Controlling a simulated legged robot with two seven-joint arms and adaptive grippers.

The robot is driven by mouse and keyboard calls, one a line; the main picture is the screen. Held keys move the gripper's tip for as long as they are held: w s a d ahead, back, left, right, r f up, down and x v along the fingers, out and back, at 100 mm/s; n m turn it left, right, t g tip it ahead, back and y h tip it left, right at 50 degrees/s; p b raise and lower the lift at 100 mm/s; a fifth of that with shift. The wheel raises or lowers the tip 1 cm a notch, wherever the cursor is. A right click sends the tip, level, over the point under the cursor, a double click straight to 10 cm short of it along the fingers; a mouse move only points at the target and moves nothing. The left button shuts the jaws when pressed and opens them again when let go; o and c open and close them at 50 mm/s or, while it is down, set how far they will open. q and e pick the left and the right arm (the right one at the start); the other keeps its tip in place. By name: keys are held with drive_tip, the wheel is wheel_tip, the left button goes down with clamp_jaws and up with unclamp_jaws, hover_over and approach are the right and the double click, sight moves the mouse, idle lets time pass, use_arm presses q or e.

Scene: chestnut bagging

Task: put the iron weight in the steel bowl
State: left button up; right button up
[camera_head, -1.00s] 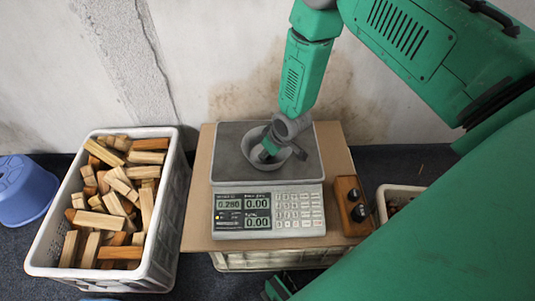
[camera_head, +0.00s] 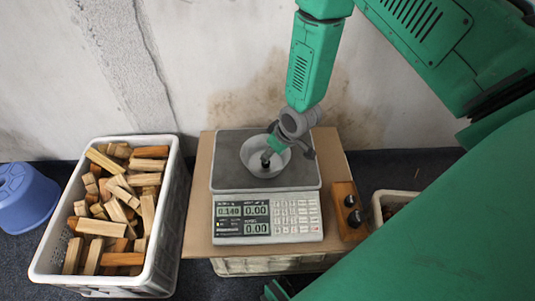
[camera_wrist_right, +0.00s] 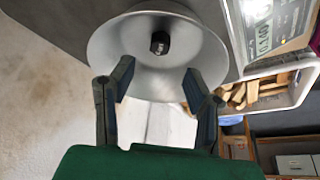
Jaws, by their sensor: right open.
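The steel bowl (camera_head: 250,158) stands on the plate of the scale in the head view. The iron weight (camera_head: 265,163), small and black, is inside the bowl on its floor. In the wrist view the weight (camera_wrist_right: 160,43) shows near the bowl's middle, and the bowl (camera_wrist_right: 203,50) fills the top of the picture. My right gripper (camera_wrist_right: 158,75) is open, its two fingers apart at the bowl's near side with nothing between them. In the head view the right gripper (camera_head: 290,147) is over the bowl's right part and hides some of it. My left gripper is not in view.
The scale (camera_head: 230,177) sits on a brown board (camera_head: 197,225). A wooden block (camera_head: 345,225) with two black knobbed weights stands to its right. A white crate (camera_head: 165,220) of wood pieces is at left, a blue tub (camera_head: 25,200) farther left.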

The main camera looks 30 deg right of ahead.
drive_tip(key=p+v, duration=0.1)
drive_tip(key=v, duration=0.4)
drive_tip(key=s+a+f+m+g, duration=0.1)
drive_tip(key=s+a+f, duration=0.1)
drive_tip(key=s, duration=1)
drive_tip(key=s+a+f+m+g+h, duration=0.1)
drive_tip(key=s+a+f+g, duration=0.1)
drive_tip(key=s, duration=1.1)
drive_tip(key=shift+s+a+g, duration=0.25)
drive_tip(key=shift+s+g, duration=0.05)
drive_tip(key=shift+f, duration=0.1)
